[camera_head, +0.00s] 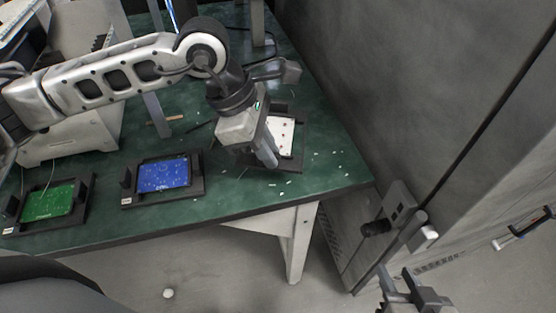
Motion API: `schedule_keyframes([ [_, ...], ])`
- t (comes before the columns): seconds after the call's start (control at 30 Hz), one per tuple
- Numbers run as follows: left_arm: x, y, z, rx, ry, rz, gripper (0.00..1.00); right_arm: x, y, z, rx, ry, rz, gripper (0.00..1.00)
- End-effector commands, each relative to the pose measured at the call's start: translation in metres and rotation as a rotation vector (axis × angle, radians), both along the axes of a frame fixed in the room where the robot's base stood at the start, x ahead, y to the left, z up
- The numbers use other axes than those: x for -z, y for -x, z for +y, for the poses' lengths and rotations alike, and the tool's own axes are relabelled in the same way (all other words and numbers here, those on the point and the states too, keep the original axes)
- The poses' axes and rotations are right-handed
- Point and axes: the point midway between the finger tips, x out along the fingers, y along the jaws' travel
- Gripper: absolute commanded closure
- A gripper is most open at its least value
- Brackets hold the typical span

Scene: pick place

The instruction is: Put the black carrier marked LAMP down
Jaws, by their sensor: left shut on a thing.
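A black carrier (298,152) with a white board in it is at the right part of the green table. My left gripper (268,158) reaches over its left side and is shut on it. The gripper hides the carrier's left part, and I see no readable label there. I cannot tell whether the carrier touches the table or is slightly above it. My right gripper (412,292) is at the bottom right, away from the table and partly cut off by the frame; its finger opening is unclear.
A black carrier with a blue board (164,174) and one with a green board (47,203) stand to the left on the green table (235,203). Small white scraps lie near the right edge. A grey cabinet (440,80) rises on the right.

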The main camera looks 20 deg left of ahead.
Motion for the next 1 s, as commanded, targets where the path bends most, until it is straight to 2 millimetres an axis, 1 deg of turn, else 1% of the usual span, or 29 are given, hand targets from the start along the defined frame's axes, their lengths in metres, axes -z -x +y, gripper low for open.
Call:
schedule_keyframes([
  [0.03,0.006,-0.004,-0.004,0.000,0.000,0.001,1.00,0.000,0.000,0.000,0.000,0.000,-0.001,0.64],
  [0.1,0.012,-0.008,-0.006,0.001,0.002,0.000,1.00,0.000,-0.001,0.000,0.001,0.000,-0.002,0.64],
  [0.27,0.019,-0.013,-0.009,0.001,0.001,-0.001,1.00,-0.001,-0.002,0.000,0.001,0.001,-0.003,0.64],
  [0.37,0.029,-0.018,-0.014,0.001,0.001,0.000,1.00,-0.001,-0.002,0.000,0.001,0.000,-0.004,0.64],
  [0.53,0.053,-0.017,-0.012,0.000,0.000,0.000,1.00,-0.003,-0.002,0.000,0.002,0.001,-0.002,0.64],
  [0.6,0.056,-0.017,-0.012,0.001,0.000,-0.001,1.00,-0.002,-0.002,0.000,0.002,0.000,-0.001,0.64],
  [0.8,0.056,-0.017,-0.012,0.001,0.001,-0.001,1.00,0.000,-0.001,0.000,0.003,0.001,0.003,0.64],
  [0.9,0.061,-0.017,-0.012,0.001,0.001,-0.001,1.00,0.005,-0.001,0.000,0.003,0.002,0.003,0.64],
  [0.93,0.059,-0.017,-0.012,0.001,0.001,-0.001,0.82,0.003,-0.001,-0.001,0.002,0.002,0.003,0.64],
  [1.0,0.059,-0.017,-0.012,0.001,0.000,-0.001,0.66,0.002,-0.001,0.000,0.002,0.002,0.002,0.64],
])
